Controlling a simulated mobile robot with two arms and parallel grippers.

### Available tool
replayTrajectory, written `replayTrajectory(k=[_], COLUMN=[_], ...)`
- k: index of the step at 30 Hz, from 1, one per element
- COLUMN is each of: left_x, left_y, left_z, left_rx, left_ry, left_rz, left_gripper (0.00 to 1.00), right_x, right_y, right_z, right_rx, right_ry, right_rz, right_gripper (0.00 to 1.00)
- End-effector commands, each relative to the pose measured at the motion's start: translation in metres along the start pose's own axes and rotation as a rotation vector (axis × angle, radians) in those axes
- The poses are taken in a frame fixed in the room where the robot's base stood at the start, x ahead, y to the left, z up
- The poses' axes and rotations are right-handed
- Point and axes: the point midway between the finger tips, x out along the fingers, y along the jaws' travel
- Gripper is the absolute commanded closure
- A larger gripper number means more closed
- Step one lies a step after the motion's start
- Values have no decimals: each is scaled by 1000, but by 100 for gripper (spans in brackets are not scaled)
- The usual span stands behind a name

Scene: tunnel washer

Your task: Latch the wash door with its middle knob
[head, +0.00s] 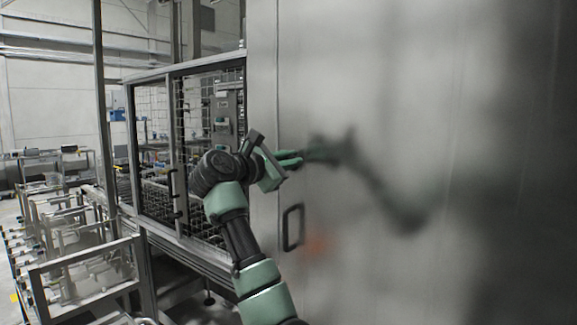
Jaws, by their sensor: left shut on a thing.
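The wash door (420,120) is a large, smooth grey metal panel filling the right half of the head view. A dark upright bar handle (292,227) is on it, low and near its left edge. My left gripper (288,160) is at the left part of the door, above the handle, with its green fingers pointing right against the panel. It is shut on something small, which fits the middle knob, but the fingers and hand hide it. The knob's turn and the latch cannot be seen. My right gripper is not in view.
A framed mesh enclosure (160,150) with a grey control box (222,115) stands left of the door. A low metal rack or conveyor (85,275) fills the lower left. The door mirrors my arm as a blurred shape. The space before the handle is clear.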

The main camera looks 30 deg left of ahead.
Motion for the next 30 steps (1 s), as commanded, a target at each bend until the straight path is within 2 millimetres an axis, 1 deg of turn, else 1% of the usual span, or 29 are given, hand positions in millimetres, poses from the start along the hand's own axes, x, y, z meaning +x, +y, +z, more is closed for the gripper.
replayTrajectory(k=[1, 3, 18, 24, 30], left_x=[0, 0, 0, 0, 0], left_y=[-3, -5, -17, -19, -20], left_z=[-2, -2, -6, -8, -9], left_rx=[50, 115, 571, 704, 790], left_ry=[-1, 0, 0, 0, -1], left_rz=[1, 2, -1, -1, -1], left_gripper=[100, 100, 100, 100, 100], right_x=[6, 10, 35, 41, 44], right_y=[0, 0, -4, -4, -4], right_z=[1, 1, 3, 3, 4], right_rx=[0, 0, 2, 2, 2], right_ry=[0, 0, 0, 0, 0], right_rz=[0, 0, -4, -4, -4], right_gripper=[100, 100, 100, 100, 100])
